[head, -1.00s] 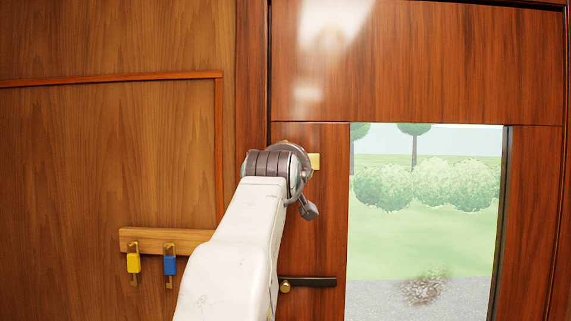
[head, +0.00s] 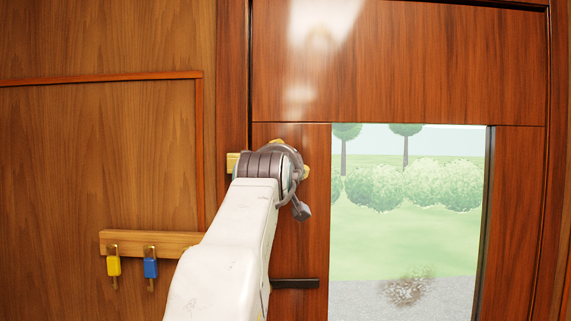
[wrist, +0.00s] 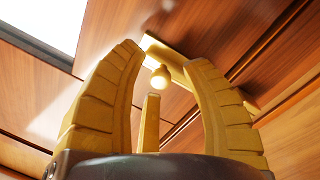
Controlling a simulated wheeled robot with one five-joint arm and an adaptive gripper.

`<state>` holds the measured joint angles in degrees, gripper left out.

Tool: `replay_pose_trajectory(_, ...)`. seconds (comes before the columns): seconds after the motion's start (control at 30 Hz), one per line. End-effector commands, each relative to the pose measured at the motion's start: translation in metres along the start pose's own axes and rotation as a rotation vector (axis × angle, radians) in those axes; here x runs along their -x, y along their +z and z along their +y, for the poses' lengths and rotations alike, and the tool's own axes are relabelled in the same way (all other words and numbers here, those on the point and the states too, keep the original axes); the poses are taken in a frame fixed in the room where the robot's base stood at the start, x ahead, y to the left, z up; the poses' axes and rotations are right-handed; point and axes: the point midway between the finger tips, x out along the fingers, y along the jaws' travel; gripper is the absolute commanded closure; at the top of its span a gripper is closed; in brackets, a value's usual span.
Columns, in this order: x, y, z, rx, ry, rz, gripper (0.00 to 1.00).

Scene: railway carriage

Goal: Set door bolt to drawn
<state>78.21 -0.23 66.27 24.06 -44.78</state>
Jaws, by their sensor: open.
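The brass door bolt (wrist: 186,70) shows in the wrist view as a long bar with a round knob (wrist: 160,77) standing out from it. My gripper (wrist: 163,58) is open, its ridged yellow fingers on either side of the knob in the picture. I cannot tell whether they touch it. A slim yellow upright piece stands between the fingers, below the knob. In the head view my gripper covers most of the bolt; a brass end (head: 232,162) shows to its left, on the door frame side.
The wooden door (head: 400,60) has a large window (head: 410,220) to the right. A dark bar (head: 296,284) crosses the door below my arm. A wooden rail (head: 108,243) at left carries a yellow tag (head: 113,266) and a blue tag (head: 150,267).

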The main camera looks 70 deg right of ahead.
Motion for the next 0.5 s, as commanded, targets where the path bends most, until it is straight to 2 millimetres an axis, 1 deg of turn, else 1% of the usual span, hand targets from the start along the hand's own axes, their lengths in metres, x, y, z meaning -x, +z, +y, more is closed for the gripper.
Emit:
replay_pose_trajectory(0.17,0.02,-0.001,0.001,0.0,0.002,0.003,0.57)
replay_pose_trajectory(0.5,0.075,-0.001,0.001,0.001,0.004,0.004,0.57)
